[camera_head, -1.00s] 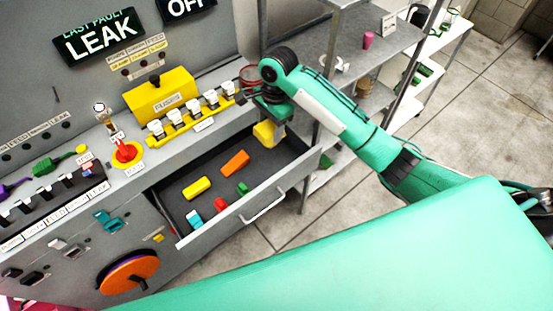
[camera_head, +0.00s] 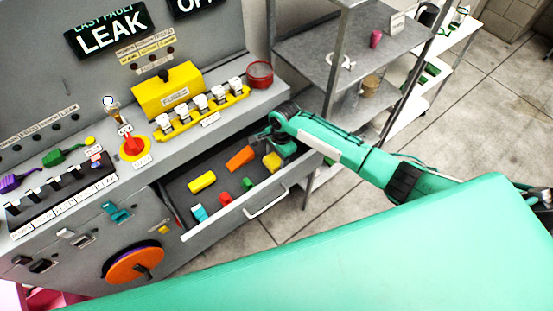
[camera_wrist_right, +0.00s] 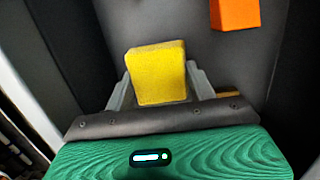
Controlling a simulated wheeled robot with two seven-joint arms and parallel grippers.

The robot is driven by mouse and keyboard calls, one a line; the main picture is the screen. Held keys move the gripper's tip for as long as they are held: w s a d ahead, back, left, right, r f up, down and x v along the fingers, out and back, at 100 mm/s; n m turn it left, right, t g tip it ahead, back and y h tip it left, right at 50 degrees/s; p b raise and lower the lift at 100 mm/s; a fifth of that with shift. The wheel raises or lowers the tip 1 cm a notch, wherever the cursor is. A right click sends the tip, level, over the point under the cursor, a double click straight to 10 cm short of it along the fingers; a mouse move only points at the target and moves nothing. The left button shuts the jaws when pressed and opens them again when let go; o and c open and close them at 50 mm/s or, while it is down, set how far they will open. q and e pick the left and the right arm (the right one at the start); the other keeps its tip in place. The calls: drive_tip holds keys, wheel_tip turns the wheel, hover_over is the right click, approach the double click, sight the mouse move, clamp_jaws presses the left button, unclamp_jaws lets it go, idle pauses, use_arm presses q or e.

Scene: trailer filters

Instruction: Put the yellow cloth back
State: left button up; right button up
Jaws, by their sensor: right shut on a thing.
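The yellow cloth (camera_head: 272,162) is a small yellow block-like piece at the right end of the open drawer (camera_head: 222,222). It also shows in the right wrist view (camera_wrist_right: 157,72), between the two grey fingers. My right gripper (camera_wrist_right: 158,92) is shut on it, low inside the drawer; in the head view the gripper (camera_head: 272,150) is partly hidden by its own wrist. I cannot tell whether the cloth touches the drawer floor. My left gripper is not in view.
In the drawer lie an orange block (camera_head: 240,158), a yellow block (camera_head: 202,182), a red piece (camera_head: 221,198), a green piece (camera_head: 247,183) and a cyan-white piece (camera_head: 199,212). The drawer's walls surround the gripper. A red round dish (camera_head: 260,75) stands on the panel ledge above. A shelf (camera_head: 320,55) stands at right.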

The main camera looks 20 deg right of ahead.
drive_tip(key=shift+f, duration=0.85)
drive_tip(key=o, duration=0.9)
drive_tip(key=shift+f, duration=0.1)
drive_tip(key=r, duration=0.4)
drive_tip(key=d+r, duration=0.1)
drive_tip(key=r, duration=0.3)
drive_tip(key=r+b, duration=0.1)
drive_tip(key=r, duration=0.3)
drive_tip(key=shift+w+d, duration=0.35)
